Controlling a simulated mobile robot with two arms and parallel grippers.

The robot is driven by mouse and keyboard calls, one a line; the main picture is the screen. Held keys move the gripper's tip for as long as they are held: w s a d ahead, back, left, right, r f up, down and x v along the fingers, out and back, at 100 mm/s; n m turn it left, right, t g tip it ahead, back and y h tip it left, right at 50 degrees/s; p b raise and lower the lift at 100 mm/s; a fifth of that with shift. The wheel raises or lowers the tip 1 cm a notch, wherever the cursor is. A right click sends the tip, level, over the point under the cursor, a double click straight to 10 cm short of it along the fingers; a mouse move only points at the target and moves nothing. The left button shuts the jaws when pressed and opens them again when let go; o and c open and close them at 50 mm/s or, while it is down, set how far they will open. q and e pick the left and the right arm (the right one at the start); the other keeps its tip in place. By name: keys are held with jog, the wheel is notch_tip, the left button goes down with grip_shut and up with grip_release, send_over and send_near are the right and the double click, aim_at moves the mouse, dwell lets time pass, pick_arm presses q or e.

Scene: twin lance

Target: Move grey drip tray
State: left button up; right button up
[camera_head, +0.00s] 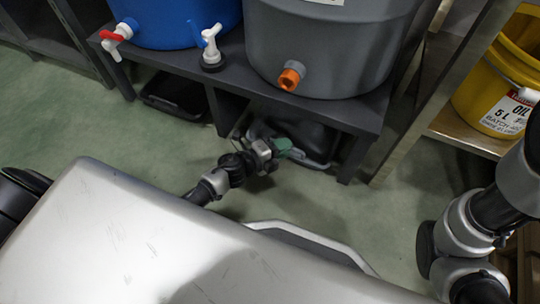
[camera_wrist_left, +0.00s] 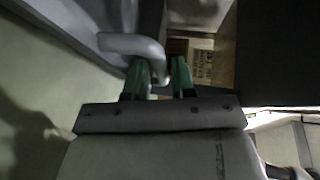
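The grey drip tray (camera_head: 318,163) is on the floor under the right part of the dark bench, below the grey barrel. It has a dark inside and a lighter grey rim, and my left gripper hides part of it. My left gripper (camera_head: 284,147) is at the tray's near left side. In the left wrist view its green fingers (camera_wrist_left: 162,80) stand apart, with a curved grey rim or handle (camera_wrist_left: 133,45) reaching between them. I cannot tell whether it touches both fingers. My right gripper is out of view; only my right arm's links show.
A black tray (camera_head: 178,97) lies under the bench's left part. The bench (camera_head: 345,112) carries a blue barrel (camera_head: 178,22) and a grey barrel (camera_head: 335,50) with an orange tap (camera_head: 290,78). Bench legs flank the tray. A shelf (camera_head: 470,135) holds a yellow bucket (camera_head: 490,85).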

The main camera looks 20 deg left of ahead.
pick_arm(q)
jog(key=shift+w+d, duration=0.35)
jog(key=shift+w, duration=0.2)
jog(key=shift+c, duration=0.4)
grip_shut()
jog(key=shift+s+f, duration=0.1)
jog(key=shift+s, duration=0.05)
